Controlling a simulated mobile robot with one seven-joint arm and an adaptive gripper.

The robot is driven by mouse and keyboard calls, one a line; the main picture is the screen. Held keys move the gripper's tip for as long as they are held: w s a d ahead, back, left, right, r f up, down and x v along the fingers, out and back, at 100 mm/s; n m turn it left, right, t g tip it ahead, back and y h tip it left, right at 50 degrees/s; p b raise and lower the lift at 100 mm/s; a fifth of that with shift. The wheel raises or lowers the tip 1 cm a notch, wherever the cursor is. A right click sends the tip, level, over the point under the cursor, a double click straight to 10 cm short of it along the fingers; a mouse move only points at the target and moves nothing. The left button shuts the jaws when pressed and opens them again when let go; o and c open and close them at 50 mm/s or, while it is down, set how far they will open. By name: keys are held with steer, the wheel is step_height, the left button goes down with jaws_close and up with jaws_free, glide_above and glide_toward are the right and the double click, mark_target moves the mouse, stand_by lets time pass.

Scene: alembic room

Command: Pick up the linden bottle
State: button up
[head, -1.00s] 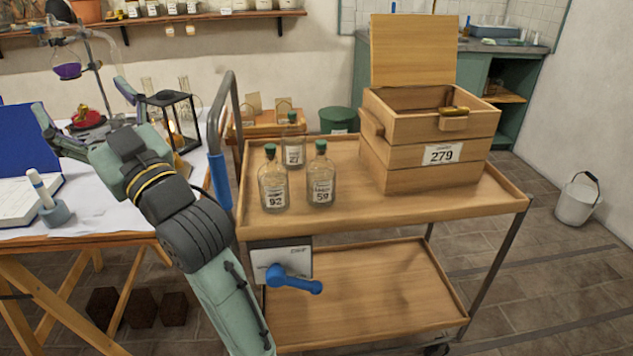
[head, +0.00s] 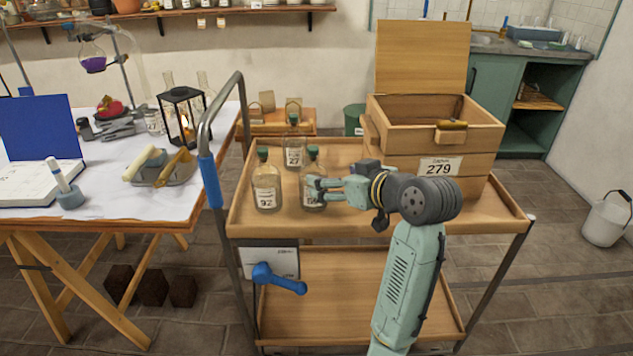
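Three clear glass bottles with dark green caps and white labels stand upright on the cart's top. The bottle labelled 92 (head: 266,184) is front left, the bottle labelled 27 (head: 294,143) is behind. The third bottle (head: 312,163), labelled 59 in the earlier view, is front right. The small names on the labels are too blurred to read, so I cannot tell which is linden. My gripper (head: 316,191) reaches in from the right at the third bottle. Its fingers overlap the bottle's body and cover part of the label. Whether they are closed on it is unclear.
The wooden cart (head: 470,222) has a raised rim. A wooden crate (head: 479,138) marked 279, lid open, stands to the right of the bottles. A lit lantern (head: 183,119) stands on the white-covered table (head: 112,203) at left. A blue-gripped handle (head: 209,182) rises at the cart's left.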

mark_target(323, 175)
steer(key=x, duration=0.3)
steer(key=shift+w+a, duration=0.1)
steer(key=shift+a, duration=0.1)
steer(key=shift+s+f+p+x, duration=0.15)
steer(key=shift+p+x, duration=0.15)
steer(key=shift+x, duration=0.6)
steer(key=shift+s+f+p+x, duration=0.1)
steer(key=shift+p+x, duration=0.15)
steer(key=shift+x, duration=0.65)
steer(key=shift+s+f+p+x, duration=0.15)
steer(key=shift+p+x, duration=0.15)
steer(key=shift+x, duration=0.6)
steer(key=shift+a, duration=0.2)
steer(key=shift+c, duration=0.4)
steer(key=c, duration=1.6)
steer(key=shift+r, duration=0.1)
